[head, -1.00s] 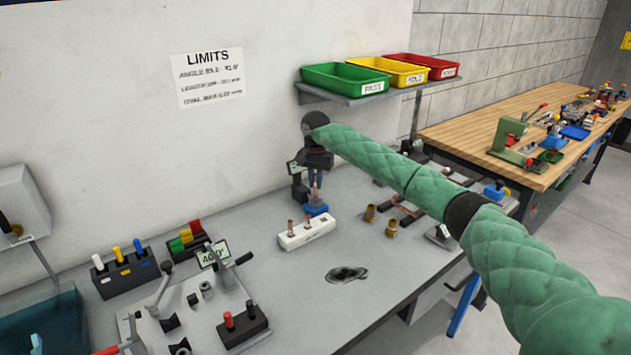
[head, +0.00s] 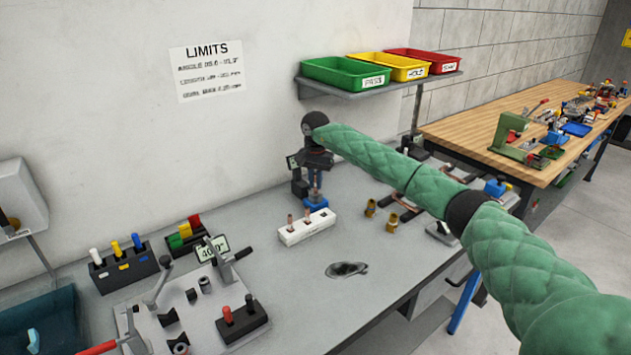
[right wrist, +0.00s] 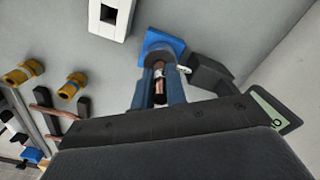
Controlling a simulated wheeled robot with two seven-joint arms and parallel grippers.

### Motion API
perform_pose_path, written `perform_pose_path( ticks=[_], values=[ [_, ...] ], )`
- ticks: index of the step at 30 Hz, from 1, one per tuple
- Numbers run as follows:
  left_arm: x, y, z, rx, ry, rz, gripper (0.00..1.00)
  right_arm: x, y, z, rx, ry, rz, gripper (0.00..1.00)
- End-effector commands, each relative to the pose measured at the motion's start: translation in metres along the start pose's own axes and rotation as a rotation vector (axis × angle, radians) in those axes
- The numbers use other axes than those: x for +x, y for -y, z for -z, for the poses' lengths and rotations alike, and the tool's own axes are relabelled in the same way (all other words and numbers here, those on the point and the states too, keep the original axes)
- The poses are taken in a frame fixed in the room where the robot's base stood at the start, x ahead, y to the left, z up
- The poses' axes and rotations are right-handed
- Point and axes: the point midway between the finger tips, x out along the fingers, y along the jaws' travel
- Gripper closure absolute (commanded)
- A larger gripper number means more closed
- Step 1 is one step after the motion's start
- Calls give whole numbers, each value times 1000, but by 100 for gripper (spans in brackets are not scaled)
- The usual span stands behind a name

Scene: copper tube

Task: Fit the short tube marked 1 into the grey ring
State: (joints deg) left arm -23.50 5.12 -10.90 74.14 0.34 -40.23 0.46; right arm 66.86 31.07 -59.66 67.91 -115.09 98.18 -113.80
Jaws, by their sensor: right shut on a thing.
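My right gripper (head: 316,180) points down at the back of the grey bench, beside the wall. It is shut on a short copper tube (right wrist: 159,86), held upright between the blue-grey fingers in the right wrist view. The tube's lower end is at a small blue block (head: 316,204), which also shows in the right wrist view (right wrist: 163,44); I cannot tell whether it touches or sits in it. No number on the tube is readable. A grey ring-like part (head: 204,285) stands on the fixture plate at left; I cannot tell whether it is the task's ring. My left gripper is not in view.
A white block (head: 307,229) holding short copper tubes stands just in front. The fixture plate (head: 225,310) has raised levers. Trays (head: 346,74) sit on a shelf above.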

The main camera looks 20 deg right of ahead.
Motion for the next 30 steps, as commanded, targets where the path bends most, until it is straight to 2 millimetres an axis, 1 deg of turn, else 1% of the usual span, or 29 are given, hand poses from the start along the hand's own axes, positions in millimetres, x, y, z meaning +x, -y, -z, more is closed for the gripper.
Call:
perform_pose_path(
  ticks=[16, 17, 18, 20, 30],
  values=[
    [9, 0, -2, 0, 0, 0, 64, 12, 0, 0, 0, 0, 0, 100],
    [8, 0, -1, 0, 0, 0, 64, 11, 0, 0, 0, 0, 0, 80],
    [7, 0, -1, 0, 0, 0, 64, 11, 0, 0, 0, 0, 0, 73],
    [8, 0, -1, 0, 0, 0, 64, 11, 0, 0, 0, 0, 0, 61],
    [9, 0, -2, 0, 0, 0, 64, 9, 0, 0, 0, 0, 0, 61]
  ],
)
